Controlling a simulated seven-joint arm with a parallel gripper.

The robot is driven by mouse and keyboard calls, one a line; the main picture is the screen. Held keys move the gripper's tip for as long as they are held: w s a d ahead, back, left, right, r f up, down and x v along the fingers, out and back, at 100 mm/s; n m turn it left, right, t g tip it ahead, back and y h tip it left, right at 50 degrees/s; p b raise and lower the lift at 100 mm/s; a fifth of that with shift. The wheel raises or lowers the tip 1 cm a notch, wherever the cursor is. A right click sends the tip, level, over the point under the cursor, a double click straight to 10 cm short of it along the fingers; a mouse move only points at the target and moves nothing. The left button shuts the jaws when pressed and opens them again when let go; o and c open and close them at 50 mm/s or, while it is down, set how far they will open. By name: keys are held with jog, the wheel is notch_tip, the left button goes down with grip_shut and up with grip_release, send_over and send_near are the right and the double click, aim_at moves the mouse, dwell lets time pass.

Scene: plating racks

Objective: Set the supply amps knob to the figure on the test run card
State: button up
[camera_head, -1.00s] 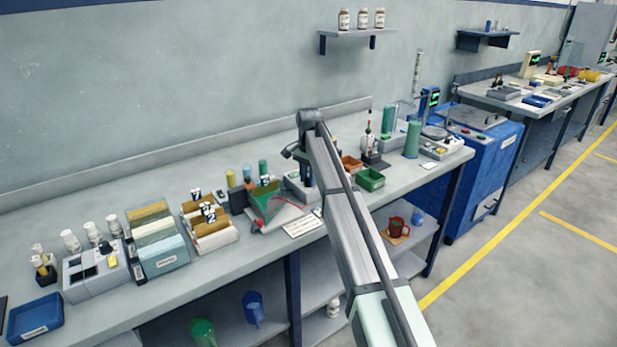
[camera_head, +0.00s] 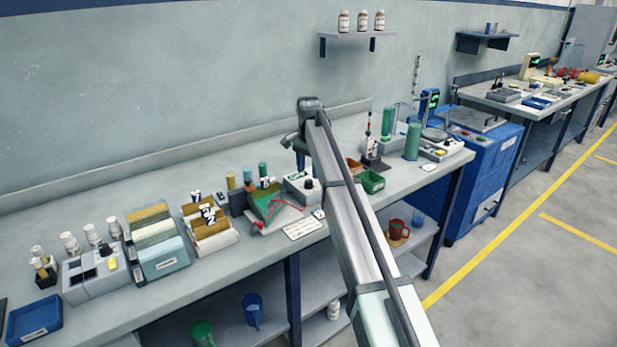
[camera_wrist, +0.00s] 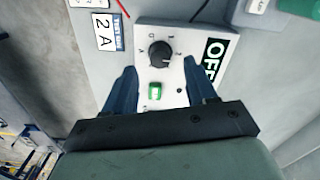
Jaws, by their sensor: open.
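The supply (camera_wrist: 182,80) is a pale box with a black round knob (camera_wrist: 160,54) on its face, with small scale marks around it. The knob's pointer is too small to read surely. Below the knob is a lit green switch (camera_wrist: 155,91). The test run card (camera_wrist: 110,30) lies left of the supply and reads "2 A". My gripper (camera_wrist: 160,72) is open, its two blue fingers apart on either side of the switch, just below the knob and not closed on it. In the head view the supply (camera_head: 297,190) stands on the bench, partly behind my arm.
An "OFF" sign (camera_wrist: 213,55) is at the supply's right side. Left of the supply is a green and grey wedge-shaped stand (camera_head: 265,205) with red leads. A printed sheet (camera_head: 303,229) lies at the bench front.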

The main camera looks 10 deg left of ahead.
aim_at(309, 181)
notch_tip(309, 181, up, 10)
jog(key=shift+f, duration=0.15)
dwell(0.4)
